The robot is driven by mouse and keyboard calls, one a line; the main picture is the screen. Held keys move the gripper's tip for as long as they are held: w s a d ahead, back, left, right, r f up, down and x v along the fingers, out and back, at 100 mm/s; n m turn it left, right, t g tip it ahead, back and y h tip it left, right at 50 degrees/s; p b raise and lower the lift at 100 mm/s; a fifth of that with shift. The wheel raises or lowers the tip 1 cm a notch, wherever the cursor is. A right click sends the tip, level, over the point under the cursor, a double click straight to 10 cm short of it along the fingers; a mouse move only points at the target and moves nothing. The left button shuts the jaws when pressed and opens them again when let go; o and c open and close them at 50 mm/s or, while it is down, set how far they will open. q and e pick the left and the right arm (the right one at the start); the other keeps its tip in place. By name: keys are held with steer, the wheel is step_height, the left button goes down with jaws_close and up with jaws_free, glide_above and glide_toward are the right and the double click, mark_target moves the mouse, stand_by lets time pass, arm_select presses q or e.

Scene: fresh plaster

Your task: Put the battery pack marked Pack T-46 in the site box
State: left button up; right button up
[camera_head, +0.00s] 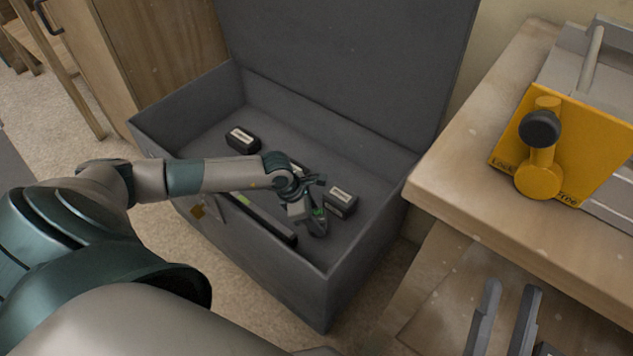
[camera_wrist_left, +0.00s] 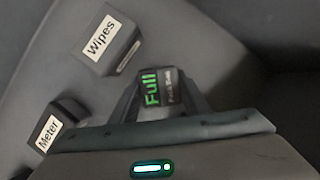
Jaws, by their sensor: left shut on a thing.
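The site box (camera_head: 270,262) is a large dark grey chest with its lid (camera_head: 350,60) up. My left gripper (camera_head: 308,218) reaches over its near wall and is inside the opening. It is shut on a dark battery pack (camera_head: 318,212) with a green mark. In the left wrist view the pack (camera_wrist_left: 157,92) sits between the fingers and shows a green "Full"; the smaller line beside it is too blurred to read surely. Whether the pack touches the box floor I cannot tell. My right gripper (camera_head: 509,290) is open and empty at the lower right.
In the box lie a dark labelled case (camera_head: 242,140) and another (camera_head: 341,203). The left wrist view shows cases marked Wipes (camera_wrist_left: 108,42) and Meter (camera_wrist_left: 55,125). A wooden bench (camera_head: 460,150) with a yellow tool part (camera_head: 570,150) stands right of the box.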

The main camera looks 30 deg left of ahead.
arm_select(q)
steer(key=o, duration=1.3)
steer(key=shift+s+a+r, duration=0.1)
steer(key=shift+r, duration=0.3)
steer(key=p+v, duration=0.1)
steer(key=v, duration=0.2)
steer(key=shift+a+r, duration=0.1)
steer(key=shift+r, duration=0.15)
steer(key=p+v, duration=0.1)
steer(key=v, duration=0.6)
steer(key=shift+r, duration=0.35)
arm_select(e)
step_height(320, 180, down, 7)
steer(key=w+a+g+h, duration=0.1)
steer(key=w+g, duration=0.1)
steer(key=g, duration=0.2)
steer(key=shift+w+a+g, duration=0.15)
steer(key=shift+w+g, duration=0.05)
steer(key=shift+g, duration=0.2)
arm_select(q)
steer(key=shift+s+a, duration=0.1)
arm_select(e)
steer(key=shift+f, duration=0.1)
